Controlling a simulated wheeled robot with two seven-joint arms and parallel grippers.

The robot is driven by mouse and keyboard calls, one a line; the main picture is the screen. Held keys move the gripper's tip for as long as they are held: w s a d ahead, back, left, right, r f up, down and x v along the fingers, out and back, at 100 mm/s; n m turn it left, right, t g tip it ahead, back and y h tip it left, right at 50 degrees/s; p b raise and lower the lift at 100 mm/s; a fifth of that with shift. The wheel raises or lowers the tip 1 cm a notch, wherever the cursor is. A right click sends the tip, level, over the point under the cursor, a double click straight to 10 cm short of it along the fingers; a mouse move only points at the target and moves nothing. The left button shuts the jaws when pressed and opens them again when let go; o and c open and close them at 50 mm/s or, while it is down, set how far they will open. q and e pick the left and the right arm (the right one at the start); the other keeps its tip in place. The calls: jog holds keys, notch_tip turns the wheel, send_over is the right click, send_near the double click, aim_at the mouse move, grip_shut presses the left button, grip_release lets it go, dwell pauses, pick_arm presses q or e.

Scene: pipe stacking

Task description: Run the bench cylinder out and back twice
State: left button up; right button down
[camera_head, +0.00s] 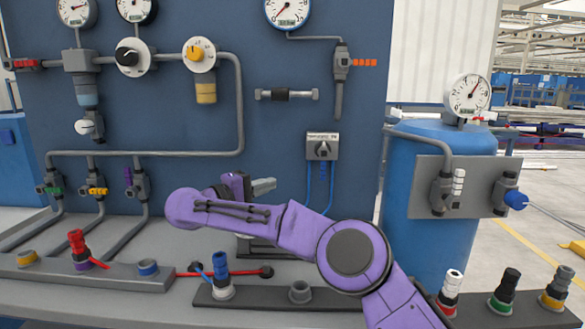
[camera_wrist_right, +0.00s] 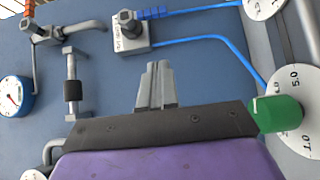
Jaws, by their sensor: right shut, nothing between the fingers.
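A grey valve box with a dark selector knob (camera_head: 323,150) is on the blue panel. Two blue hoses (camera_head: 309,187) run down from it. The same valve box (camera_wrist_right: 132,40) shows in the right wrist view. My right gripper (camera_head: 265,186) is shut and empty, in front of the panel, below and left of the valve box. Its closed fingers also show in the wrist view (camera_wrist_right: 158,82), apart from the knob. A dark low part (camera_head: 262,250) on the bench is mostly hidden behind my right arm; I cannot tell whether it is the cylinder. My left gripper is not in view.
A green knob (camera_wrist_right: 278,114) on a white dial lies close to the gripper's right in the wrist view. A blue tank (camera_head: 400,190) stands right. Coloured hose couplings (camera_head: 220,268) line the bench front. A pipe piece (camera_head: 287,95) crosses the panel above.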

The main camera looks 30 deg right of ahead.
jog(key=w, duration=0.1)
jog(key=p, duration=0.2)
send_near(323, 163)
jog(key=w+d+f, duration=0.2)
jog(key=w+f, duration=0.1)
jog(key=w, duration=0.2)
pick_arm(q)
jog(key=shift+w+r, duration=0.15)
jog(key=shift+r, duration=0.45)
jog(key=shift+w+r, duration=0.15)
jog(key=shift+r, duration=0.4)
pick_arm(e)
jog(key=d, duration=0.1)
jog(key=s+d, duration=0.2)
jog(key=d, duration=0.1)
jog(key=shift+r, duration=0.2)
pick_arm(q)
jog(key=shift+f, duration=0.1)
